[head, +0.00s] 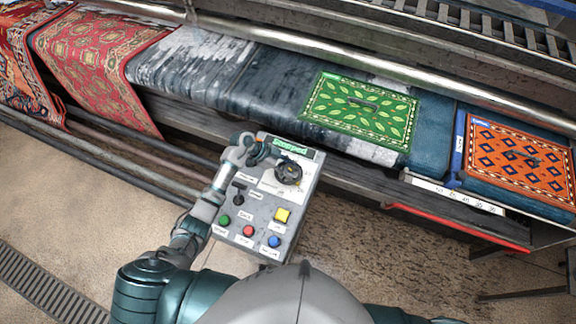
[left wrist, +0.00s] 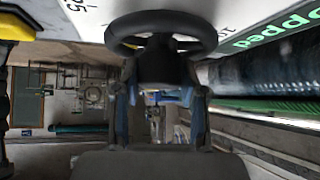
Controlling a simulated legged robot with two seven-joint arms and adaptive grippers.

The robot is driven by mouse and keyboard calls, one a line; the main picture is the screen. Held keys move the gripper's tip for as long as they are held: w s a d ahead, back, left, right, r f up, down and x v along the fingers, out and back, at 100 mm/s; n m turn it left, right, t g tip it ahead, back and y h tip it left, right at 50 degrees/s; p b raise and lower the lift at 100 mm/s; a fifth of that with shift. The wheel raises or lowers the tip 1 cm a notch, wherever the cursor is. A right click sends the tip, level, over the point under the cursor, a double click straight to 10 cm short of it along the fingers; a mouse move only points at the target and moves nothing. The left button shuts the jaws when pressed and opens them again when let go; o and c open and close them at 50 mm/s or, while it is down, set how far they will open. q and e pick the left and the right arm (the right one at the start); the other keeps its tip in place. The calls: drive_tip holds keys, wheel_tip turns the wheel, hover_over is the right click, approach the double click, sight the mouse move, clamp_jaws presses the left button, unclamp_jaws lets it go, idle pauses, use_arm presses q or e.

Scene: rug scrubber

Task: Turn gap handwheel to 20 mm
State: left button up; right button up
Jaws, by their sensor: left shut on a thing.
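The gap handwheel (head: 288,173) is a dark round wheel on the upper right of the grey control panel (head: 222,221). A white dial plate lies under it; its numbers are too small to read in the head view. My left gripper (head: 264,153) reaches the wheel from its upper left and is shut on it. In the left wrist view, the handwheel (left wrist: 160,32) fills the top middle, with a dark part of it between the fingers (left wrist: 160,95). The pointer and exact gap setting cannot be read. My right gripper is not in view.
The panel display (head: 288,146) reads "Stopped". Green, red, blue and yellow buttons (head: 282,215) sit lower on the panel, with a black lever (head: 238,193) at its left. Behind are a green rug (head: 360,108), an orange rug (head: 522,158), a numbered scale (head: 455,195) and a red bar (head: 455,225).

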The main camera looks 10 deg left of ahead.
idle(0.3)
use_arm(q)
drive_tip(key=o, duration=1.2)
drive_tip(key=shift+c, duration=0.2)
drive_tip(key=v, duration=1.2)
drive_tip(key=shift+w, duration=0.2)
drive_tip(key=shift+f, duration=0.1)
